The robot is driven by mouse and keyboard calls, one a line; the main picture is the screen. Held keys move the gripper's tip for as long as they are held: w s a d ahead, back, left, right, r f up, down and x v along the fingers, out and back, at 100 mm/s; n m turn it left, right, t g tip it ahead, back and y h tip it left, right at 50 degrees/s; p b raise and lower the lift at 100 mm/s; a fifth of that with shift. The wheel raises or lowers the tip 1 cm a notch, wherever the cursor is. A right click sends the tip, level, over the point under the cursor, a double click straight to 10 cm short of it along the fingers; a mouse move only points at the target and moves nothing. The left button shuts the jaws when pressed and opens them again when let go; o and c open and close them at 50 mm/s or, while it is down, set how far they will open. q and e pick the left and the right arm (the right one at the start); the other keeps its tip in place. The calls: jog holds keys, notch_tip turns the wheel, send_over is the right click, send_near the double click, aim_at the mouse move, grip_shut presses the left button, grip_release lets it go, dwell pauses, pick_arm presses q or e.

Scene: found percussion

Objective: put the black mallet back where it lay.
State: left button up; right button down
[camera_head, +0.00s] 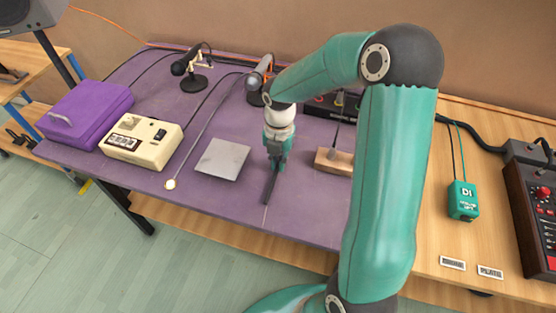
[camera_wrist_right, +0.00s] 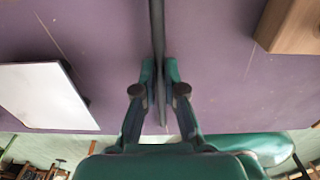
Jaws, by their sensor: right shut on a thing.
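My right gripper (camera_head: 275,166) points down over the front middle of the purple-covered table and is shut on the black mallet (camera_head: 268,190). The mallet shows as a dark narrow bar reaching toward the table's front edge. In the right wrist view the gripper (camera_wrist_right: 160,72) has its two fingers on either side of the mallet's long dark shaft (camera_wrist_right: 157,30). The mallet's far end is out of that view. I cannot tell whether the mallet touches the table. My left gripper is not in view.
A grey metal plate (camera_head: 222,159) lies left of the gripper, a wooden block (camera_head: 328,160) right. A pale-tipped thin rod (camera_head: 170,184) lies farther left, beside a cream box (camera_head: 141,140) and purple case (camera_head: 87,113). Microphones (camera_head: 181,66) stand behind. A teal DI box (camera_head: 463,200) sits right.

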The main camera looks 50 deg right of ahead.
jog(key=shift+s+f, duration=0.1)
jog(key=shift+f, duration=0.05)
dwell(0.7)
jog(key=c, duration=1.2)
grip_release()
